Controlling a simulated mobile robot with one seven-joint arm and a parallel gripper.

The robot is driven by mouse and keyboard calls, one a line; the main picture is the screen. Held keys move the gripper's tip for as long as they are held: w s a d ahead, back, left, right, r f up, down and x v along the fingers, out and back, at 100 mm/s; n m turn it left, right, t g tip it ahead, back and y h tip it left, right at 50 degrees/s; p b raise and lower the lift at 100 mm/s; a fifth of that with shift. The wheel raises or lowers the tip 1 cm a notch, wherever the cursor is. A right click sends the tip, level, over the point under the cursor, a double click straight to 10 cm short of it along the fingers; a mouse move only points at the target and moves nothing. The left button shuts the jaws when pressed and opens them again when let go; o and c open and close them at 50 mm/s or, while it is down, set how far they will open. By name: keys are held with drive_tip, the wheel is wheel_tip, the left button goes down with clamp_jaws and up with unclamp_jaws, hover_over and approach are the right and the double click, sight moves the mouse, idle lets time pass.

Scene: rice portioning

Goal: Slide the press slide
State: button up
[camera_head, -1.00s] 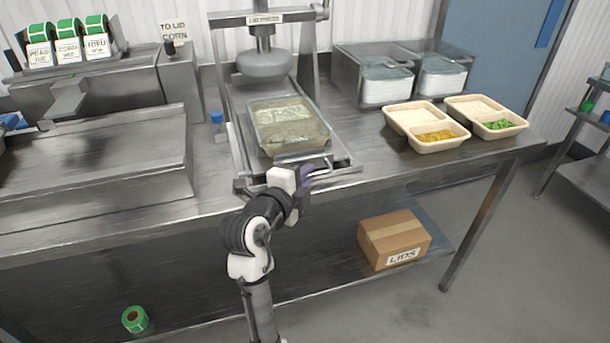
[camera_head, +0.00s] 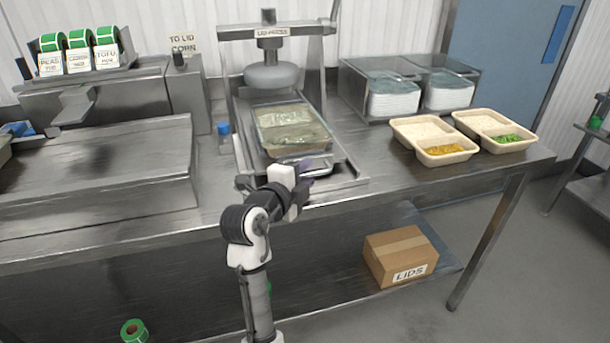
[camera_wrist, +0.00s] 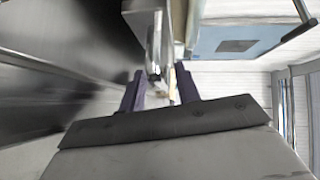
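The lid press stands on the steel table, with its round press head (camera_head: 271,75) raised on the frame. Its metal press slide (camera_head: 345,168) lies on rails below and in front. A clear-lidded container (camera_head: 291,130) sits on the slide, mostly forward of the head. My gripper (camera_head: 308,168) is at the slide's front edge, by its handle; the arm partly hides this spot. In the wrist view, the purple fingers of my gripper (camera_wrist: 160,80) stand apart. A metal bar (camera_wrist: 154,55), apparently the handle, shows between them; contact is unclear.
Two beige trays (camera_head: 432,141) with yellow and green food stand to the right. Clear bins of white lids (camera_head: 395,95) are behind them. A label dispenser (camera_head: 78,55) and a raised steel unit (camera_head: 100,165) stand left. A LIDS box (camera_head: 400,255) is on the lower shelf.

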drive_tip(key=shift+s, duration=0.1)
drive_tip(key=b+v, duration=0.3)
drive_tip(key=v, duration=1)
drive_tip(key=shift+s+a, duration=0.15)
drive_tip(key=shift+s, duration=0.1)
